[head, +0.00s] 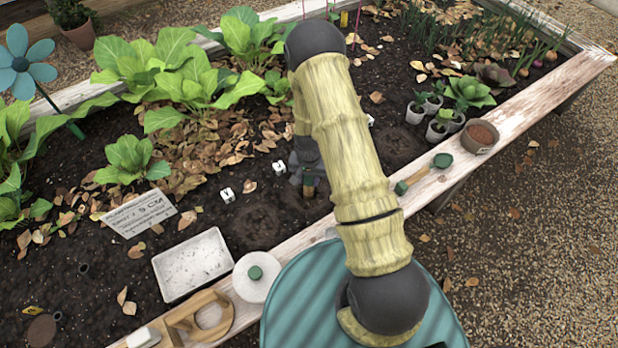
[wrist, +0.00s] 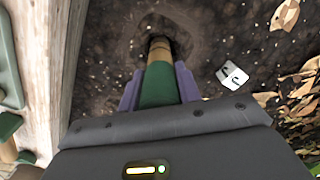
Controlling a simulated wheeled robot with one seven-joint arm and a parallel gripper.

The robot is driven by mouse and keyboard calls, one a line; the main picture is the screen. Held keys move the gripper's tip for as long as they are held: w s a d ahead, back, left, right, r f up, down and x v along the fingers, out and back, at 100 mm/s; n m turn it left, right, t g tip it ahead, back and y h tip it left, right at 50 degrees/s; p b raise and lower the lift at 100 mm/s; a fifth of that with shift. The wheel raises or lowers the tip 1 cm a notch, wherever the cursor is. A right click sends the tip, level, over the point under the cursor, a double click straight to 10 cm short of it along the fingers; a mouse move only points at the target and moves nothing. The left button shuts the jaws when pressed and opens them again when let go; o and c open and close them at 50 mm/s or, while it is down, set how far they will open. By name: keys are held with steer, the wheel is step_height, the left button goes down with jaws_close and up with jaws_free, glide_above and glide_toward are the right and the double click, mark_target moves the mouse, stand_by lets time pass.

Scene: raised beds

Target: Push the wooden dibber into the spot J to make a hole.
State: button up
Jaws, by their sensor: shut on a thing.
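The wooden dibber (wrist: 160,83) has a green handle and a tan wooden shaft. My gripper (wrist: 159,88), with purple fingers in the wrist view, is shut on the green handle. The shaft points away from the gripper into a round, dark dip in the soil (wrist: 185,30); its tip is hidden there. A white cube marked J (wrist: 232,75) lies on the soil right of the dip, and also shows in the head view (head: 279,168). In the head view my gripper (head: 309,187) is low over the bed, mostly hidden by my arm, with a bit of green showing.
Other white marker cubes, one with a Y (head: 227,194), lie nearby. The wooden bed edge (head: 455,168) carries a green-ended tool (head: 424,174) and a brown pot (head: 481,137). Leafy plants stand behind.

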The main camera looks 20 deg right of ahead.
steer(key=shift+f+b, duration=0.3)
steer(key=shift+f, duration=1.2)
stand_by(2.2)
steer(key=shift+r, duration=0.1)
steer(key=shift+r+p, duration=6.4)
steer(key=shift+r, duration=1.25)
